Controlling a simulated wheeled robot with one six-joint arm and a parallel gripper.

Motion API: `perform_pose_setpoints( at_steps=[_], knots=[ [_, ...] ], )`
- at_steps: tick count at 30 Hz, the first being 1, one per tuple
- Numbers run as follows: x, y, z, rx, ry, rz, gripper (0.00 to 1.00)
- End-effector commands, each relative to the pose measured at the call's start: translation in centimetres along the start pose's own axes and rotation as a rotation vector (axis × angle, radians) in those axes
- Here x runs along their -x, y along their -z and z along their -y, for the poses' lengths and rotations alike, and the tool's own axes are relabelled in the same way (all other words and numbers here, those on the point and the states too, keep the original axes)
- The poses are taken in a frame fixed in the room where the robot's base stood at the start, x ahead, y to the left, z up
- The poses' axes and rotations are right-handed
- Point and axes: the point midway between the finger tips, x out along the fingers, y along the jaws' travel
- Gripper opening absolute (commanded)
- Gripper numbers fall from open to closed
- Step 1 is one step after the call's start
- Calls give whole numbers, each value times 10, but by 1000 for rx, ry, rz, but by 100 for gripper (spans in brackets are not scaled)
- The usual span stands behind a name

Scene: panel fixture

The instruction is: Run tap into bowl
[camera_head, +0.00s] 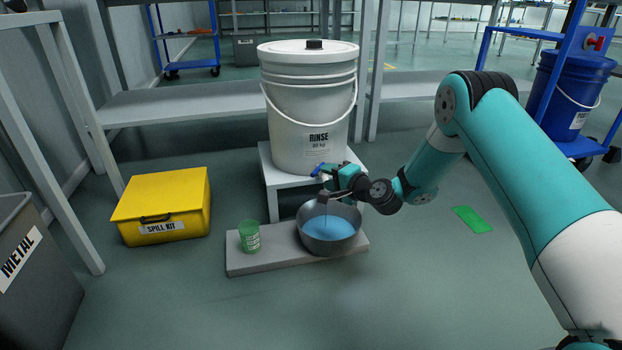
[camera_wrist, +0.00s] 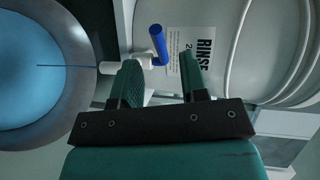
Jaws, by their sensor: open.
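A white bucket labelled RINSE (camera_head: 308,105) stands on a small white stand, with a tap low on its front. The tap's blue lever (camera_wrist: 157,43) and white body (camera_wrist: 138,62) show in the wrist view. A grey metal bowl (camera_head: 330,249) sits below the tap on a low slab and holds blue liquid; its rim shows in the wrist view (camera_wrist: 84,60). A thin stream runs from the tap into the bowl. My gripper (camera_wrist: 160,62) is open, its fingers on either side of the lever area; contact cannot be told. It partly hides the tap in the head view (camera_head: 335,180).
A green cup (camera_head: 249,237) stands on the slab (camera_head: 275,262) left of the bowl. A yellow spill kit box (camera_head: 165,208) and a grey METAL bin (camera_head: 35,290) are further left. A green sheet (camera_head: 472,219) lies on the floor at right. Grey shelving stands behind.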

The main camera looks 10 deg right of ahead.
Motion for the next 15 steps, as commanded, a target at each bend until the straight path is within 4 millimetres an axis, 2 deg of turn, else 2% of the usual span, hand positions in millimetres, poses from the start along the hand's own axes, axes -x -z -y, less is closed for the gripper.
perform_pose_setpoints(
  at_steps=[1, 6, 10, 15],
  knots=[
    [-14, -2, -5, 6, 3, 4, 40],
    [-47, -2, -5, 4, 3, 2, 40],
    [-65, -1, -4, 2, 2, 2, 40],
    [-76, 0, -2, -1, -1, 0, 40]
  ],
)
